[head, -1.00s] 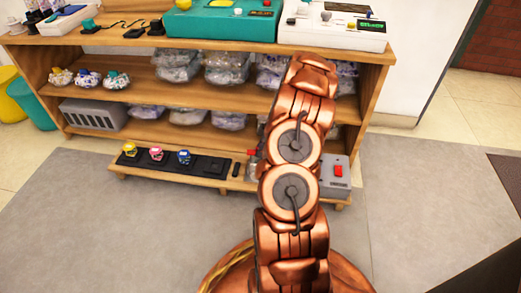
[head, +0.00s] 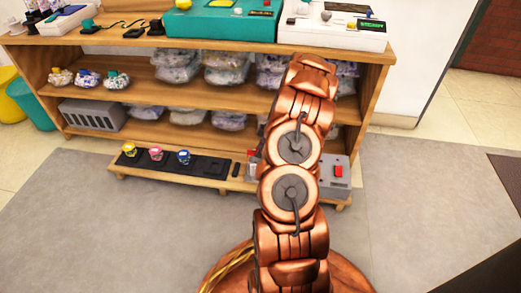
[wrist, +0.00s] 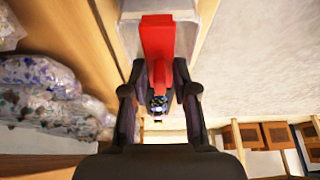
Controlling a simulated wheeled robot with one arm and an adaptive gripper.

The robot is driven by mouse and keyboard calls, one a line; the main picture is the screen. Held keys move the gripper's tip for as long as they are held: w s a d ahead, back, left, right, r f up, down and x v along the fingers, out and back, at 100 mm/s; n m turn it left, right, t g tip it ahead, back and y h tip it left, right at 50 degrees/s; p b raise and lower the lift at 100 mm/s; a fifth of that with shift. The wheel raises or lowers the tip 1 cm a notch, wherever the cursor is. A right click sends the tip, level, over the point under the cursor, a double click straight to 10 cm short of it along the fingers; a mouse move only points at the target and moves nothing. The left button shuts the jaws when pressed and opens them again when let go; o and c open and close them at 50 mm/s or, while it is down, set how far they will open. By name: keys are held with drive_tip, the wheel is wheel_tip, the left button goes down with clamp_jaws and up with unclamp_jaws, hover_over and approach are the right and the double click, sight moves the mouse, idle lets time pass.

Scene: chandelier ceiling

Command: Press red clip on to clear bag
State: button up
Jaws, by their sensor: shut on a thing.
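In the wrist view, my gripper (wrist: 159,75) is shut on a red clip (wrist: 157,40), with one dark finger on each side of its lower part. The clip extends up over a clear, see-through thing (wrist: 200,12), which seems to be the clear bag. I cannot tell whether the clip is pressed onto it or only in front of it. In the head view, a bit of red (head: 252,154) and a clear shape (head: 250,170) show at the left edge of my arm. My arm hides the gripper there.
The low shelf board holds a black strip (head: 205,166) with yellow, pink and blue knobbed pieces, and a grey box with a red button (head: 338,171). Filled bags (head: 226,75) crowd the shelves behind. A grey crate (head: 92,115) stands left. The floor in front is clear.

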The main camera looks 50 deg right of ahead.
drive_tip(key=shift+f+b, duration=0.4)
drive_tip(key=shift+f, duration=0.3)
idle(0.6)
drive_tip(key=o, duration=0.9)
drive_tip(key=shift+c, duration=0.4)
drive_tip(key=shift+c, duration=0.8)
drive_tip(key=shift+r, duration=0.2)
drive_tip(key=shift+r+p, duration=0.95)
drive_tip(key=shift+r, duration=3.4)
